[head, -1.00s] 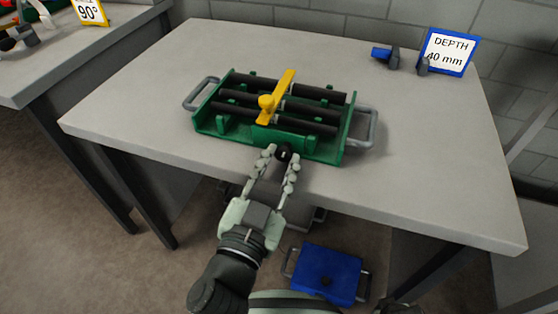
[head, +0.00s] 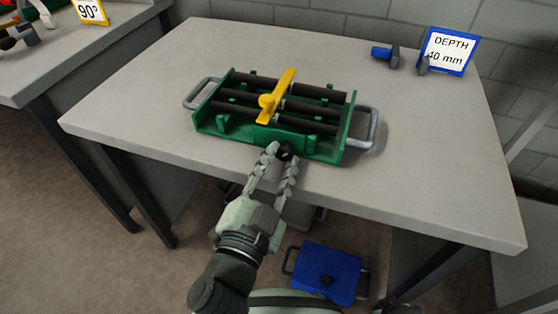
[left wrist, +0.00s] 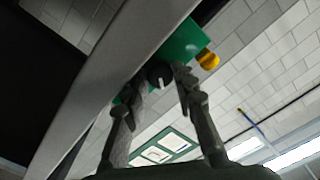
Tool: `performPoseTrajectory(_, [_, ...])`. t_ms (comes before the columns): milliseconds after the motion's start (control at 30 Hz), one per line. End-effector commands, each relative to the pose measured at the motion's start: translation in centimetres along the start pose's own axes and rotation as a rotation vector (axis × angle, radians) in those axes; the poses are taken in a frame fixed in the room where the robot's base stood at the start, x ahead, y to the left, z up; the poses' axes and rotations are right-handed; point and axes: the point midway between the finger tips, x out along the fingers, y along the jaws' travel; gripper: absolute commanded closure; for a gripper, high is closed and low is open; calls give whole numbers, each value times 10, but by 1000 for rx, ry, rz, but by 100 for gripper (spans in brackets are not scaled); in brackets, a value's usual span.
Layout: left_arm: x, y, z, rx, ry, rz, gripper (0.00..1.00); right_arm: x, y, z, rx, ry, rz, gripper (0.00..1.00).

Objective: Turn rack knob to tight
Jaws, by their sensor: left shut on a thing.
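The green rack (head: 322,149) sits on the grey table, with several black rods across it and a yellow clamp bar (head: 283,88) over them. The small black rack knob (head: 285,152) is on its front side, facing me. My left gripper (head: 281,158) is shut on the knob, one finger on each side. In the left wrist view, the dark round knob (left wrist: 158,76) with a pale pointer line shows between the fingertips (left wrist: 157,82), with the green rack (left wrist: 183,42) behind it. The fingers hide part of the knob's surroundings, and I cannot read any tight mark. My right gripper is not in view.
Grey metal handles stick out at the rack's left and right (head: 374,130) ends. A blue tool (head: 383,52) and a "DEPTH 40 mm" sign (head: 447,52) stand at the back right. A blue case (head: 327,272) lies below the table. The table's right side is clear.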

Motion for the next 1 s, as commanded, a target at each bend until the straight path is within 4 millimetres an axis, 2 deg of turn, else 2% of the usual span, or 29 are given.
performPoseTrajectory(133, [0,-1,-1,-1,3,-2,100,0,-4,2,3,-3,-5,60])
performPoseTrajectory(167, [0,-1,-1,-1,3,-2,70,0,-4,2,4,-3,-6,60])
performPoseTrajectory(300, [0,-1,-1,-2,2,-1,53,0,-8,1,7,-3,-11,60])
performPoseTrajectory(833, [0,1,1,-2,-2,1,53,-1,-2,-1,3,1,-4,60])
performPoseTrajectory(1000, [0,1,1,-62,-2,1,53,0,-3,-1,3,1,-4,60])
